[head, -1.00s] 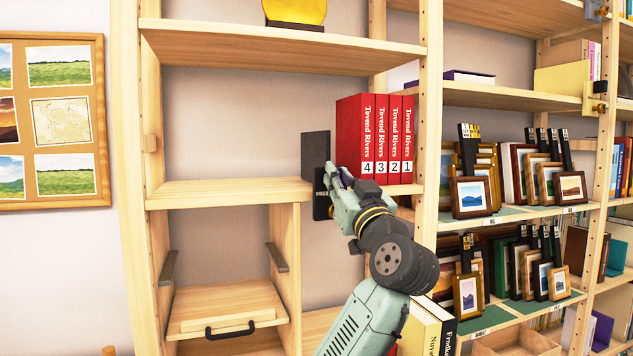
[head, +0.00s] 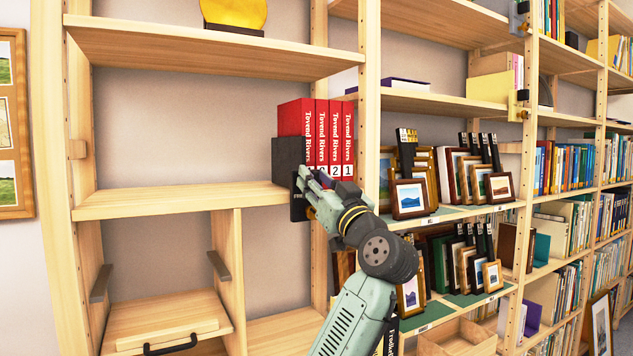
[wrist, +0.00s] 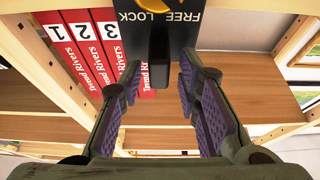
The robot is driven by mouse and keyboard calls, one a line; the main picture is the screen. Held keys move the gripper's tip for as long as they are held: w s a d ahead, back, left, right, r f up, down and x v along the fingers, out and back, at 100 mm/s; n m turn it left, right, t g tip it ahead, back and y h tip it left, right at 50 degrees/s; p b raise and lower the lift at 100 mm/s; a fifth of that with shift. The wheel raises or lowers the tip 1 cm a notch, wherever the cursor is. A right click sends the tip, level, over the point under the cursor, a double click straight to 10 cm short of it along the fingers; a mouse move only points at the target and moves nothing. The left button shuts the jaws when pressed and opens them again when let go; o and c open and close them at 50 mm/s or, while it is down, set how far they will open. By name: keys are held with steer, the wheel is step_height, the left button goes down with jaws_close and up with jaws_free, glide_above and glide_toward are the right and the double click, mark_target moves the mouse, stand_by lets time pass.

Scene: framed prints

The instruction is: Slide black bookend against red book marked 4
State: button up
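The black bookend (head: 287,158) stands upright on the middle shelf, left of the red books. It overlaps the leftmost red book, marked 4 (head: 296,116), whose number is hidden in the head view; I cannot tell whether they touch. The bookend's lower plate, lettered FREE LOCK (wrist: 135,16), hangs at the shelf's front edge. My gripper (head: 303,184) is at this plate. In the wrist view its purple-padded fingers (wrist: 158,78) are spread to either side of the bookend's dark stem, with gaps showing.
The red books marked 3, 2 and 1 (wrist: 83,42) stand in a row right of book 4, near the shelf post (head: 368,120). The middle shelf (head: 170,200) is bare to the left. Framed pictures (head: 410,197) fill the bay to the right.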

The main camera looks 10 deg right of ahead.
stand_by(0.3)
steer(key=v, duration=1.2)
